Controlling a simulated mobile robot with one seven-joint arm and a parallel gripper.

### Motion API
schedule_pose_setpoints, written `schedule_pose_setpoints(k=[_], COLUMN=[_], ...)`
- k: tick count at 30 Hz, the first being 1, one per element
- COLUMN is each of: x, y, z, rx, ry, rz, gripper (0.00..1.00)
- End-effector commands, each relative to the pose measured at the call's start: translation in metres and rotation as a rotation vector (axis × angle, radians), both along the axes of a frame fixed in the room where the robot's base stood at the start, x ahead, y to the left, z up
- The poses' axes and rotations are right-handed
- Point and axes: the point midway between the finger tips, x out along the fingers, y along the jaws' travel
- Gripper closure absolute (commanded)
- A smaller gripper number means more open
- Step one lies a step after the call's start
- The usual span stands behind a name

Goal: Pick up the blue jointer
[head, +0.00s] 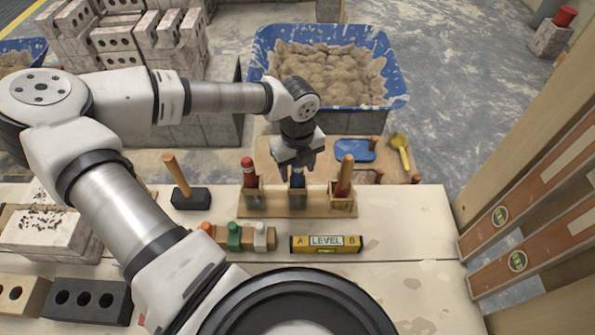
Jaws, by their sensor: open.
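A blue-handled tool (297,179), which looks like the blue jointer, stands upright in the middle slot of a wooden rack (282,212) on the workbench. Its top is partly hidden by my gripper. My gripper (298,167) is open and points down, directly over or around the top of the blue handle. I cannot tell whether the fingers touch it. A red-handled tool (249,172) stands in the left slot. Another tool with a wood-and-red handle (344,176) stands in the right slot.
A mallet (190,197) stands left of the rack. A yellow level (326,244) and a block with coloured pegs (234,238) lie in front. Behind are a blue float (346,150), a yellow scoop (401,150) and a blue mortar tub (262,45). The bench's right side is clear.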

Motion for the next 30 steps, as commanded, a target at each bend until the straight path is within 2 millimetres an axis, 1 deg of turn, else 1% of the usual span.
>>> schedule_pose_setpoints(k=[3, 5, 12, 23, 24, 30], x=[0.000, 0.000, 0.000, 0.000, 0.000, 0.000], y=[0.000, -0.001, 0.000, 0.000, 0.000, 0.000], z=[-0.013, -0.017, -0.020, -0.019, -0.019, -0.019], rx=[0.000, -0.001, 0.000, 0.000, 0.000, 0.000], ry=[0.001, 0.000, -0.001, -0.001, -0.001, -0.001], rz=[0.000, 0.001, 0.001, 0.001, 0.000, 0.000], gripper=[0.48, 0.48, 0.48, 0.95, 0.96, 0.96])
